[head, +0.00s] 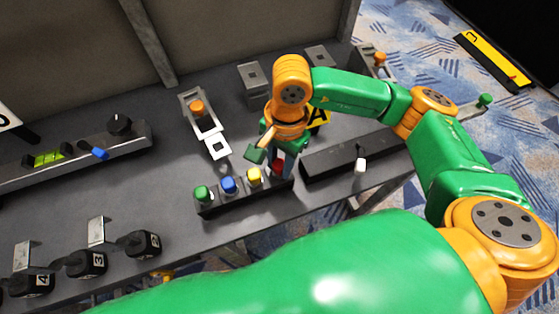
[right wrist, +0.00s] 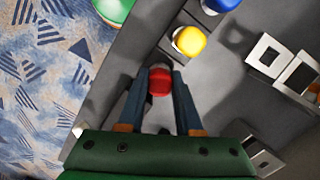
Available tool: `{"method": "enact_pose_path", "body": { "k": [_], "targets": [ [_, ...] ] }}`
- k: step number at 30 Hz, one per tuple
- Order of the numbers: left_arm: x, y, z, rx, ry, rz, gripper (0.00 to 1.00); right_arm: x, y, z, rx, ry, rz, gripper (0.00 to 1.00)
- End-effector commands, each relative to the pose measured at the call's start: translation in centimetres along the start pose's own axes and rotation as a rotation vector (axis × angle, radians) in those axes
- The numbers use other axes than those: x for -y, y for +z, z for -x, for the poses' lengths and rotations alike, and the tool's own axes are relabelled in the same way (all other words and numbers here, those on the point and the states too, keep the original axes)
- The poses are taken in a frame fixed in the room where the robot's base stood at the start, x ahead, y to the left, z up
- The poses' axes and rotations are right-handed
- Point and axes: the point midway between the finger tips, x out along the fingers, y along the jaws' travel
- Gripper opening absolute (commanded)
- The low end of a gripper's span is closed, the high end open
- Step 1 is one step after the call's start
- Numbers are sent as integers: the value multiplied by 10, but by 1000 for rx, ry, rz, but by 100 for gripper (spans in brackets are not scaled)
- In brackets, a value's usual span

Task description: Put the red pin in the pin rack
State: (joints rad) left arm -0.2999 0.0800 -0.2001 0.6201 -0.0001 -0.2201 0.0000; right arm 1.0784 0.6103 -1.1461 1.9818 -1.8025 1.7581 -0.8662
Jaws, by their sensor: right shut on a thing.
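The red pin (head: 277,167) is at the right end of the pin rack (head: 232,203), beside the yellow pin. My right gripper (head: 276,163) points down over that end and is shut on the red pin. In the right wrist view the pin's red head (right wrist: 160,82) sits between the two fingers (right wrist: 160,76). The gripper hides the pin's lower part, so I cannot tell whether it is in the rack or just above it. The rack holds a green pin (head: 203,193), a blue pin (head: 229,184) and a yellow pin (head: 254,175). My left gripper is out of view.
A dark block (head: 330,160) lies right of the rack, with a white-tipped piece (head: 360,165) by it. A white frame with an orange knob (head: 197,106) stands behind. A panel with a black knob (head: 119,124) is at left. The bench is bare between panel and rack.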

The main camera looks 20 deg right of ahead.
Motion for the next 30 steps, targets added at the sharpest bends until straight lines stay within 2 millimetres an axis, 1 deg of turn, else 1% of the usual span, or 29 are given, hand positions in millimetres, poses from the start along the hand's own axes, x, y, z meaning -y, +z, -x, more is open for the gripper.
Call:
{"method": "enact_pose_path", "body": {
  "k": [1,8,9,11,12,13,19,20,21,22,23,30],
  "targets": [
    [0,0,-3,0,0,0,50,0,0,-2,0,0,0,0],
    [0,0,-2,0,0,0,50,0,0,-1,0,0,0,0],
    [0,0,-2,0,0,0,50,0,0,-1,0,0,0,39],
    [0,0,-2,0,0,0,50,0,0,-1,0,0,0,55],
    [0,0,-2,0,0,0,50,0,0,-1,0,0,0,66],
    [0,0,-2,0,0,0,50,0,0,-1,0,0,0,69],
    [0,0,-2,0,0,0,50,0,0,-1,0,0,0,69],
    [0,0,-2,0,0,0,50,0,0,-2,0,0,0,74],
    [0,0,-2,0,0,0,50,0,0,-2,0,0,0,85],
    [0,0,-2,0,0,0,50,0,0,-2,0,0,0,93],
    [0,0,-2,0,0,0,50,0,0,-2,0,0,0,99],
    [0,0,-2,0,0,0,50,0,0,-1,0,0,0,99]
  ]
}}
